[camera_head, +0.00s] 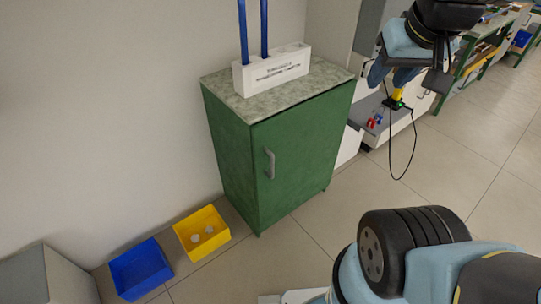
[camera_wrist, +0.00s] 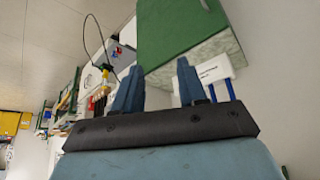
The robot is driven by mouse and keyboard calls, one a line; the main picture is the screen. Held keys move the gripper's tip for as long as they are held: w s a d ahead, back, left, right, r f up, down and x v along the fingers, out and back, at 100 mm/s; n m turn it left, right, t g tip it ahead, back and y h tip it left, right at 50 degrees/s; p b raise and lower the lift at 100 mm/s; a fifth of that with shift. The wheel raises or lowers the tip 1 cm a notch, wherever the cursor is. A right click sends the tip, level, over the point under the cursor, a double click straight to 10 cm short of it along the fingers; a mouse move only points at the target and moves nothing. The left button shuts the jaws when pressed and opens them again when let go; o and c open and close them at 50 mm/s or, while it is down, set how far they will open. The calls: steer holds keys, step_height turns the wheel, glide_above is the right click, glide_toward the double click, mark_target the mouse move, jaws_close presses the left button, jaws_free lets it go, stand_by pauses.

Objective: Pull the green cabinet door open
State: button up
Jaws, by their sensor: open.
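The green cabinet (camera_head: 228,150) stands against the wall in the head view, with a speckled grey top. Its green door (camera_head: 300,150) looks shut, flush with the body. A grey vertical handle (camera_head: 269,163) is on the door's left side. My gripper (camera_head: 391,76) is in the air at upper right, to the right of the cabinet and apart from the handle. In the wrist view, my gripper (camera_wrist: 158,68) has its two blue fingers spread with nothing between them. The green door (camera_wrist: 175,28) appears upside down beyond the fingers, with a bit of the handle (camera_wrist: 204,4) at the top edge.
A white block (camera_head: 272,70) with blue rods (camera_head: 264,28) stands on the cabinet top. A yellow bin (camera_head: 202,234) with small pale pieces and a blue bin (camera_head: 140,270) lie at lower left. The tiled floor (camera_head: 310,225) before the door is clear.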

mark_target(272, 167)
steer(key=w+a+f+m+g+y, duration=0.35)
steer(key=w+f, duration=0.25)
steer(key=f, duration=0.2)
steer(key=w+a+f+m+g+y, duration=0.25)
steer(key=w+f+y, duration=0.25)
steer(key=f, duration=0.4)
steer(key=w+a+f+m+g+y, duration=0.2)
steer(key=w+f+m+g+y, duration=0.15)
steer(key=w+f, duration=0.35)
step_height(272, 167, down, 27)
steer(key=w+d+m+t+y, duration=0.2)
steer(key=m+t+y, duration=0.3)
steer(key=m+t, duration=0.7)
steer(key=shift+m+g, duration=0.45)
steer(key=shift+g, duration=0.2)
steer(key=x, duration=0.9)
steer(key=f+x, duration=0.1)
steer(key=x, duration=0.3)
steer(key=shift+w+a, duration=0.15)
steer(key=shift+w, duration=0.2)
steer(key=shift+c, duration=0.3)
steer(key=shift+r, duration=0.1)
jaws_close()
